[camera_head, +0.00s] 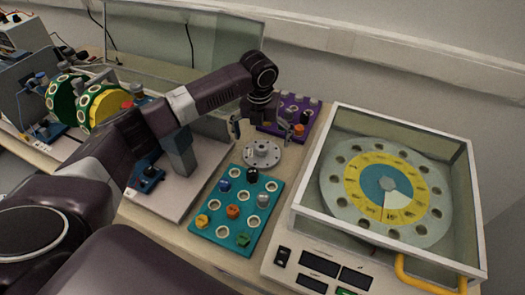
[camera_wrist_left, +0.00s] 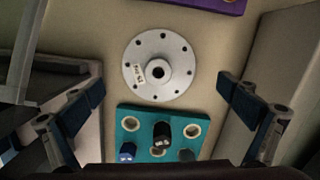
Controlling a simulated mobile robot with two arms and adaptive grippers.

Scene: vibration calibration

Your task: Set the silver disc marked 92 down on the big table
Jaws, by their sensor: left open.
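A silver disc (camera_head: 262,153) with a raised centre hub lies flat on the big table (camera_head: 272,180), between the teal board and the purple board. In the left wrist view the disc (camera_wrist_left: 159,64) shows a ring of small holes, a dark centre hole and a small white label whose number is too small to read surely. My left gripper (camera_head: 266,128) is above the disc, open and empty. In the left wrist view its two fingers (camera_wrist_left: 160,98) stand wide apart, one on each side, not touching the disc. My right gripper is not in view.
A teal board (camera_head: 222,231) with coloured pegs lies just in front of the disc, and a purple board (camera_head: 292,107) behind it. A glass-walled case (camera_head: 321,152) with a large dial stands close on the right. A machine with green-rimmed wheels (camera_head: 100,103) stands left.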

